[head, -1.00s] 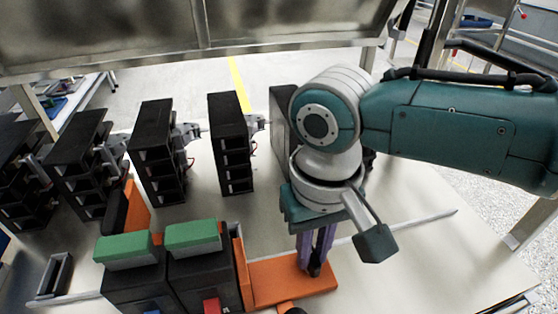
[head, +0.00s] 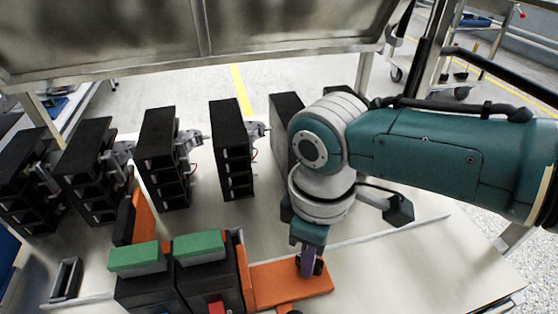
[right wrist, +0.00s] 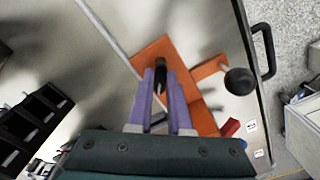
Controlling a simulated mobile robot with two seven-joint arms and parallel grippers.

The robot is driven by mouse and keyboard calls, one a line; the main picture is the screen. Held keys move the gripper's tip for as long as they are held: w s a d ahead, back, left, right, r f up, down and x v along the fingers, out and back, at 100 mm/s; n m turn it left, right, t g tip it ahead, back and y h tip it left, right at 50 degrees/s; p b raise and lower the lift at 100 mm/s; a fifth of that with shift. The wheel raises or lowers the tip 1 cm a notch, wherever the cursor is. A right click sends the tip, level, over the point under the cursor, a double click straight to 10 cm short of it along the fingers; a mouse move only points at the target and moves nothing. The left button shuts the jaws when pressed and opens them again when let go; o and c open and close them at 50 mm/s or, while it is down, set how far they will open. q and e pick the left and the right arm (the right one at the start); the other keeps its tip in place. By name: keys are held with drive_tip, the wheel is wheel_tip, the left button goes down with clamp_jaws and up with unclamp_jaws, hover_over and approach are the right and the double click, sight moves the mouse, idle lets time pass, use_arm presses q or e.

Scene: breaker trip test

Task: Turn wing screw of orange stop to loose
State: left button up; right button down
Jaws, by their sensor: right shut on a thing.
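The orange stop (head: 275,284) lies flat on the table at the right end of the black devices, with an upright orange plate at its left edge. In the right wrist view the orange stop (right wrist: 205,118) lies under the fingertips. My right gripper (head: 311,268) points down over its right part. Its purple fingers are shut on the black wing screw (right wrist: 160,74), which shows between the fingertips in the right wrist view. The fingers hide most of the screw in the head view. My left gripper is not in view.
Two black devices with green tops (head: 199,247) stand left of the stop. Several black racks (head: 232,150) stand behind. A black round knob (right wrist: 240,81) is near the stop. The table right of the stop is clear.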

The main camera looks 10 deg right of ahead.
drive_tip(key=n, duration=0.6)
drive_tip(key=shift+n, duration=0.3)
drive_tip(key=n, duration=1.2)
drive_tip(key=shift+n+b, duration=0.3)
drive_tip(key=shift+b, duration=0.05)
drive_tip(key=n+b, duration=0.1)
drive_tip(key=n, duration=0.5)
drive_tip(key=shift+n, duration=0.3)
drive_tip(key=c, duration=0.8)
unclamp_jaws()
drive_tip(key=shift+c, duration=0.2)
